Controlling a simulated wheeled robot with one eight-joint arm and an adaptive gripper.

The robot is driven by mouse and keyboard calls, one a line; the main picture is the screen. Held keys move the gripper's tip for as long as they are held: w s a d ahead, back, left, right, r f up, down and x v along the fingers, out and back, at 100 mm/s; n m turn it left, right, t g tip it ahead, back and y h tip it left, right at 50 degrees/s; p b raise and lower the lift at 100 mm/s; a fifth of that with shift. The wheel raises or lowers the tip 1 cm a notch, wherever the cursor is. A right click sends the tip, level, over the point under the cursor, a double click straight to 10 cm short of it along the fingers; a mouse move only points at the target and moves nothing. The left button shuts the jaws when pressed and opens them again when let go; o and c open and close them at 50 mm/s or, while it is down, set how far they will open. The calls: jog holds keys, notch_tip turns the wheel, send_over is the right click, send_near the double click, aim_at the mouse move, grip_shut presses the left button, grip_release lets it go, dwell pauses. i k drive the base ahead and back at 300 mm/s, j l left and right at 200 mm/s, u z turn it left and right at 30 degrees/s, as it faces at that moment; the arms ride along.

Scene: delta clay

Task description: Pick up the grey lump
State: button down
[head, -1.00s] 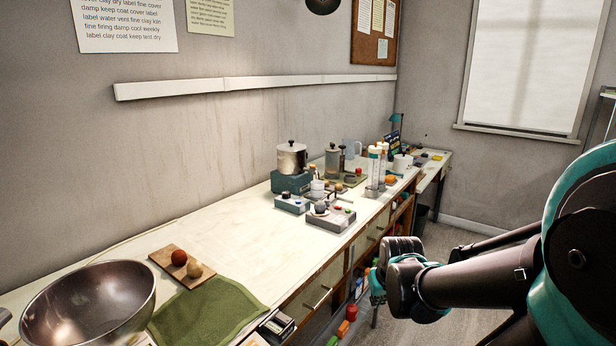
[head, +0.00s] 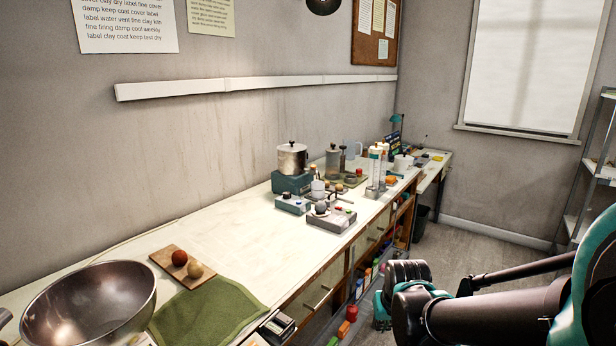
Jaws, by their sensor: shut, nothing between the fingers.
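A small dark grey rounded lump (head: 321,207) sits on top of a grey box-shaped device in the middle of the bench; it is small in the head view, so I cannot be sure it is clay. My arm reaches in from the lower right, over the floor beside the bench and well apart from the lump. It shows black and teal links and a bulky joint. I cannot make out gripper fingers on it.
A steel bowl (head: 90,305), a green cloth (head: 205,312) and a wooden board (head: 166,262) with a red-brown and a tan ball lie at the near left. A metal pot (head: 292,158) and several vessels stand farther back. The bench between is clear. Open shelves are at right.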

aim_at(321, 207)
jog(key=i+l, duration=0.55)
jog(key=l, duration=0.25)
jog(key=i+l, duration=0.3)
jog(key=i+l+u, duration=0.1)
jog(key=l+u, duration=0.15)
jog(key=u, duration=0.2)
jog(key=i+l+u, duration=0.1)
jog(key=l+u, duration=0.15)
jog(key=u, duration=0.15)
jog(key=l+u, duration=0.25)
jog(key=u, duration=0.2)
